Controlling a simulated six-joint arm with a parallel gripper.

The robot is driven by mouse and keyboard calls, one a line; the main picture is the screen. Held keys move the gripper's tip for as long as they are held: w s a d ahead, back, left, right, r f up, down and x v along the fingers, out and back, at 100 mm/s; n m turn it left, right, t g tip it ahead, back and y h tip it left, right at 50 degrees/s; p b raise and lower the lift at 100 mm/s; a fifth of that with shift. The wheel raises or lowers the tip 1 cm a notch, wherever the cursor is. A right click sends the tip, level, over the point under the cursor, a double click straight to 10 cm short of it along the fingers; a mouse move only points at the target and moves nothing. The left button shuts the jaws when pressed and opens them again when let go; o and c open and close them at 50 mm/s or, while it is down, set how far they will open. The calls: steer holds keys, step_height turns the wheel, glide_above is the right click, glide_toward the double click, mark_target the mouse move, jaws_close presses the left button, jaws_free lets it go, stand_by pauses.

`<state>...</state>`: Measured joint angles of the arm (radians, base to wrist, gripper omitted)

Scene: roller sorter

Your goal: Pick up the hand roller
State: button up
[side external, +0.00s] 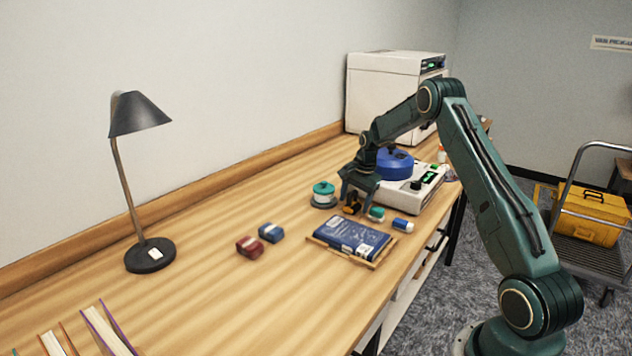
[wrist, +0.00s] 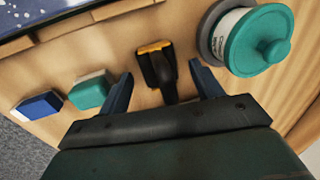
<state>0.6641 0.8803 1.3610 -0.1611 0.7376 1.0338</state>
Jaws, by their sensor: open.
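The hand roller (wrist: 157,66) has a dark body with an orange-yellow edge and a dark handle. It lies on the wooden bench, and in the wrist view its handle is between the two fingers of my gripper (wrist: 160,84). The fingers are apart, with a gap on each side of the roller. In the side view my gripper (side external: 355,194) points down over the roller, and only a small orange and dark part of the roller (side external: 351,209) shows below it. I cannot tell the fingers' exact height above the bench.
A green-lidded round container (wrist: 255,40) stands close beside one finger. A green block (wrist: 90,91) and a blue block (wrist: 38,106) lie on the other side. A blue book (side external: 350,238) on a wooden tray and a white device (side external: 410,190) are close by. The bench's left part is clearer.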

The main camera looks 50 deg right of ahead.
mark_target(355, 192)
stand_by(0.3)
steer(key=c, duration=1.1)
steer(key=shift+r, duration=0.1)
step_height(355, 192, up, 20)
steer(key=shift+f, duration=0.1)
stand_by(0.4)
